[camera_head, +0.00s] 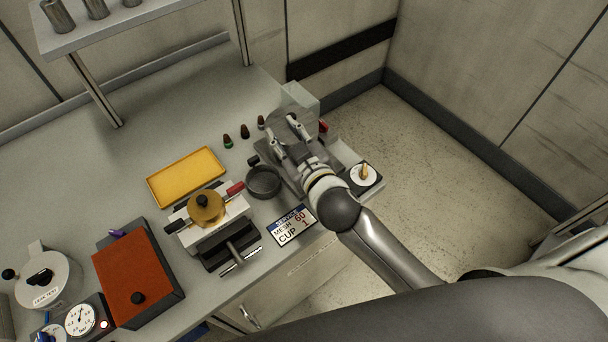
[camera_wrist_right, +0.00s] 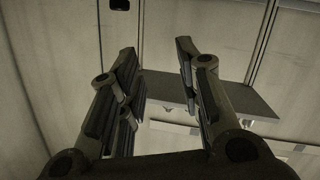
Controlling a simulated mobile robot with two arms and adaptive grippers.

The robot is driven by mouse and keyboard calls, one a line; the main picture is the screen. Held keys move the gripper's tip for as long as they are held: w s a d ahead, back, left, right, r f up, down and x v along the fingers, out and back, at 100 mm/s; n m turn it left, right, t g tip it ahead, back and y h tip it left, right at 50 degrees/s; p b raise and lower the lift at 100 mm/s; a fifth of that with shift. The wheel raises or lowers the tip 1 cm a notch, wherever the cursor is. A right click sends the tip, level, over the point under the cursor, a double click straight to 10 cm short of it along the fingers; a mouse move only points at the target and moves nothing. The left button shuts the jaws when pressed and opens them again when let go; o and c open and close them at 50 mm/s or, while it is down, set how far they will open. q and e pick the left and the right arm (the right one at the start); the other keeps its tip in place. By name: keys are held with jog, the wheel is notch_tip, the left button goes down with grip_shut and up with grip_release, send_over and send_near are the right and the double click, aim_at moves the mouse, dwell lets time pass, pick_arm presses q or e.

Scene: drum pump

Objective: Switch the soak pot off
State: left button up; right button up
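My right gripper (camera_head: 288,127) is at the back right of the bench, above a grey unit that it partly hides. In the right wrist view its fingers (camera_wrist_right: 160,88) are spread with nothing between them. A white dial with an orange-yellow knob (camera_head: 365,172) sits on the front right corner of the bench, to the right of my forearm; I cannot read its marks. It may be the soak pot's switch. A dark round pan (camera_head: 263,181) stands left of my wrist. No label shows which thing is the soak pot. My left gripper is not in view.
A clear box (camera_head: 299,98) stands behind the gripper. Several small bottles (camera_head: 245,131) stand left of it. A yellow tray (camera_head: 187,176), a brass-topped device (camera_head: 206,207), a label card (camera_head: 291,226) and a red-topped box (camera_head: 137,275) lie further left. Floor is open at right.

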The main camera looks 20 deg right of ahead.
jog(key=a+r+n+t+y, duration=0.1)
jog(key=a+r+n+y, duration=0.95)
jog(key=a+r, duration=0.3)
jog(key=s+a+f+n+g+y, duration=0.3)
jog(key=s+a+n+g+y, duration=0.2)
jog(key=s+a+n+g, duration=0.7)
jog(key=w+d+f+n+g+h+p, duration=0.1)
jog(key=w+d+f+n+g+h, duration=0.1)
jog(key=d+f+n+g+h, duration=0.5)
jog(key=w+d+f+m+t+h, duration=0.1)
jog(key=w+d+f+h, duration=0.25)
jog(key=d, duration=0.35)
jog(key=w+d+f+m+t+h+p, duration=0.15)
jog(key=d+h, duration=0.25)
jog(key=d, duration=0.4)
jog(key=w+d+f+m+h+b, duration=0.1)
jog(key=w+d+f+h, duration=0.25)
jog(key=d, duration=0.35)
jog(key=f+p, duration=0.3)
jog(key=f, duration=0.7)
jog(key=shift+s+f, duration=0.15)
jog(key=shift+s, duration=0.05)
